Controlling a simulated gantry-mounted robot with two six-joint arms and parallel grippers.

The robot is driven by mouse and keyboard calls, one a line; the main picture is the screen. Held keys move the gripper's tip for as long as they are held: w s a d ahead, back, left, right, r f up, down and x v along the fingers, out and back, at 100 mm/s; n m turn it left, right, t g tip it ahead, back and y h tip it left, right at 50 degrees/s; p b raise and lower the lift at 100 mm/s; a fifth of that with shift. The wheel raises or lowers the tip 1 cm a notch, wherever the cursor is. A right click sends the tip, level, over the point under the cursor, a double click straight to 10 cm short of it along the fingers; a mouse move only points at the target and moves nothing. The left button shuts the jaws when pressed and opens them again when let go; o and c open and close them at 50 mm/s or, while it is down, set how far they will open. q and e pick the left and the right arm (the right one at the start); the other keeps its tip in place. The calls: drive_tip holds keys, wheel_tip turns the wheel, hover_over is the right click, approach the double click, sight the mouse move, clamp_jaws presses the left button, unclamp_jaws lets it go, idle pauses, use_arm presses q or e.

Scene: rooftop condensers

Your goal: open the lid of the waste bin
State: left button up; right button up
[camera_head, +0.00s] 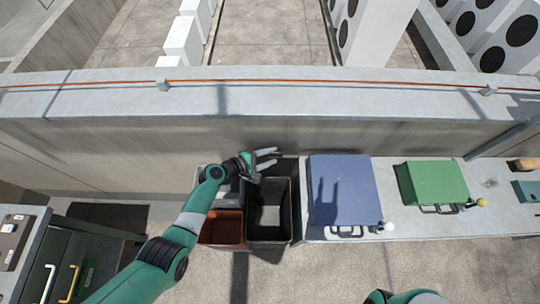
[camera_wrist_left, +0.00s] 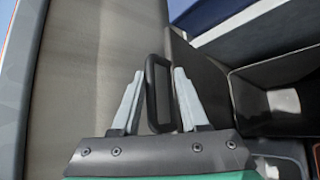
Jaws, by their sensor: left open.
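The waste bin (camera_head: 269,241) is a dark, open-topped box in the lower middle of the head view, and its empty-looking inside shows. Its dark lid (camera_head: 286,166) stands raised at the back of the opening, near the parapet wall. In the left wrist view the lid (camera_wrist_left: 204,84) is a dark panel with a black loop handle (camera_wrist_left: 158,92) on its outer side. My left gripper (camera_head: 268,158) is open behind the bin, with its fingers (camera_wrist_left: 159,84) on either side of the handle. I cannot tell whether they touch it. My right gripper's fingers are out of view.
A reddish-brown bin (camera_head: 221,228) stands left of the waste bin. A blue box (camera_head: 343,190) and a green box (camera_head: 437,182) sit on the counter (camera_head: 400,222) to the right. The parapet (camera_head: 300,95) runs behind. Drawers (camera_head: 62,272) stand at far left.

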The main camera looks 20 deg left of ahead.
use_arm(q)
drive_tip(key=shift+s+a+r+p, duration=0.15)
drive_tip(key=shift+s+r+p, duration=0.1)
drive_tip(key=shift+p, duration=0.1)
drive_tip(key=p+v, duration=0.4)
drive_tip(key=v, duration=0.7)
drive_tip(key=shift+p, duration=0.35)
